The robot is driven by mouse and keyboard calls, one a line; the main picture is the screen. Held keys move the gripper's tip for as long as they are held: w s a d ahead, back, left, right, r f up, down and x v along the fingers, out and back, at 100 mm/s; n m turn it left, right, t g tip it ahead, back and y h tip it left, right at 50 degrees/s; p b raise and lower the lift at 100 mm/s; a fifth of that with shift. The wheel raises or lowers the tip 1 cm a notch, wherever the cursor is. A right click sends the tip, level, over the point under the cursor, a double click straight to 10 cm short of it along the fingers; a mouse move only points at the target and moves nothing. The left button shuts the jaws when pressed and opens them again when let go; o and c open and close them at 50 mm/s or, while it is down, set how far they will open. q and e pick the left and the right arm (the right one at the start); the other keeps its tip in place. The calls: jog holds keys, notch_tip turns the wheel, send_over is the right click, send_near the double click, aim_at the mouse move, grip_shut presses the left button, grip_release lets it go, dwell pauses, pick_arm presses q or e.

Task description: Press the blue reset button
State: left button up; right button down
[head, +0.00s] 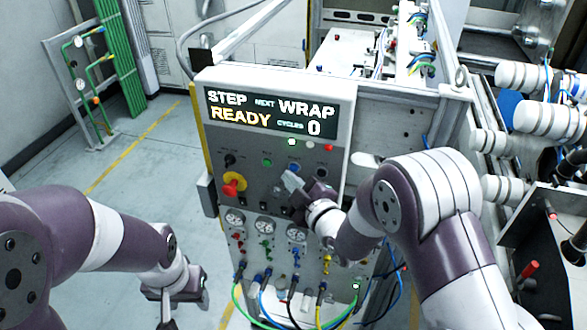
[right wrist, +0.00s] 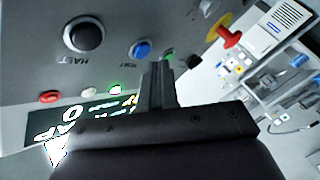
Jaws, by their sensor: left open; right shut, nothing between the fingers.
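The blue button (head: 293,167) sits on the grey control panel (head: 340,100), between a green button (head: 267,162) and a black button (head: 321,173). In the right wrist view the blue button (right wrist: 140,48) shows uncovered, with the black button (right wrist: 85,34) marked HALT beside it. My right gripper (head: 289,180) is shut and empty, its tips close to the panel just below the blue button. In the right wrist view its fingers (right wrist: 158,68) appear just beside the blue button; I cannot tell any contact. My left gripper (head: 168,318) is open, low at the left, away from the panel.
A red knob on a yellow base (head: 233,185) stands out left of my right gripper. Gauges (head: 265,226) and hoses (head: 270,290) are below. The display (head: 270,112) reads STEP, NEXT WRAP, READY, CYCLES 0, with a lit green lamp (head: 291,142). Floor at left is clear.

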jog(key=shift+s, duration=0.1)
jog(key=s, duration=0.1)
jog(key=s+a, duration=0.1)
jog(key=s, duration=0.2)
jog(key=shift+s+a+b, duration=0.25)
jog(key=shift+s+b, duration=0.05)
jog(key=shift+b, duration=0.1)
dwell(0.5)
